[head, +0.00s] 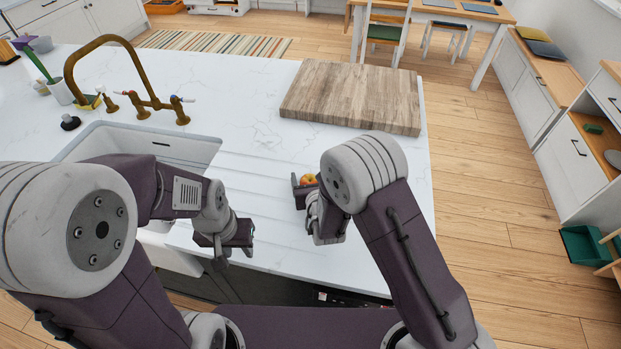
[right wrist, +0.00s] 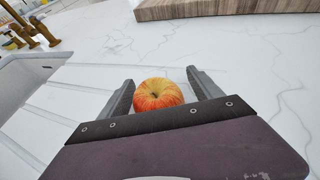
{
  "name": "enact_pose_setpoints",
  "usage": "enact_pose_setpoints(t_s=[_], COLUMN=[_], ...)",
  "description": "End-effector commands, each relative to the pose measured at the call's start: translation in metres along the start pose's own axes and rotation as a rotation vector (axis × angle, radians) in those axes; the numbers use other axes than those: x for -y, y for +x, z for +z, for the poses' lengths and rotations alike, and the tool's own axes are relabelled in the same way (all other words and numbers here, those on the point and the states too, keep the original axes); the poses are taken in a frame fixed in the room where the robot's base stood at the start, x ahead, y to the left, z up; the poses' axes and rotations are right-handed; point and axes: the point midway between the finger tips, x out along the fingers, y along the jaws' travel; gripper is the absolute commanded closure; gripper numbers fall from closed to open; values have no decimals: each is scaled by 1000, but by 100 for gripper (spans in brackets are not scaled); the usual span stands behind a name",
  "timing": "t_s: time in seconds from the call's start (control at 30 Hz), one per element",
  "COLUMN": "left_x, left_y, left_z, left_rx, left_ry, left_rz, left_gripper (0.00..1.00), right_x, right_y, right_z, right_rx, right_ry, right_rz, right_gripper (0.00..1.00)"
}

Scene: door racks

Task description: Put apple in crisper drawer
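A red and yellow apple (head: 308,179) rests on the white countertop, and it also shows in the right wrist view (right wrist: 158,94). My right gripper (head: 306,186) is low at the counter. In the right wrist view its two fingers (right wrist: 160,90) are apart, with the apple between them and a small gap on each side. My left gripper (head: 236,252) is over the front part of the counter, to the left of the apple. Its fingers look apart and empty. No crisper drawer or fridge is in view.
A thick wooden board (head: 352,95) lies on the counter behind the apple. A sink (head: 190,148) with a brass tap (head: 140,103) is at the left, with grooves running beside it. The white countertop (head: 255,75) is clear around the apple.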

Motion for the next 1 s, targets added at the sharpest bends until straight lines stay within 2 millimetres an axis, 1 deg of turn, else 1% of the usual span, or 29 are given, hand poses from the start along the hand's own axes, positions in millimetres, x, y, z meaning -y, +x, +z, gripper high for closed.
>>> enact_pose_setpoints(t_s=[0.07, 0.17, 0.37, 0.5, 0.53, 0.6, 0.7, 0.83, 0.9, 1.0], left_x=[0, 0, 0, 0, 0, -1, -1, -2, -2, -2], left_y=[-1, -4, -9, -11, -28, -49, -71, -92, -98, -103], left_z=[0, 0, -1, -1, -3, -5, -8, -10, -10, -11], left_rx=[0, 0, 0, 0, 1, 0, 0, 0, 0, 0], left_ry=[0, 0, 0, 0, 0, 0, 0, 0, 0, 0], left_rz=[0, 0, 0, 0, 0, 0, 0, 0, 0, 0], left_gripper=[64, 64, 64, 64, 64, 64, 64, 64, 64, 64], right_x=[0, -1, -1, -1, 0, -1, -1, -1, 0, 0], right_y=[-4, -17, -60, -94, -97, -101, -108, -115, -118, -120], right_z=[0, 2, 2, 1, 9, 11, 10, 8, 6, 3], right_rx=[-1, 0, -1, -1, -4, -8, -8, -5, -3, -1], right_ry=[0, 0, -1, -2, -3, -3, -1, -1, -1, 0], right_rz=[1, 1, 2, 4, -1, -5, -6, -4, -3, -2], right_gripper=[26, 26, 26, 26, 26, 26, 26, 26, 26, 26])
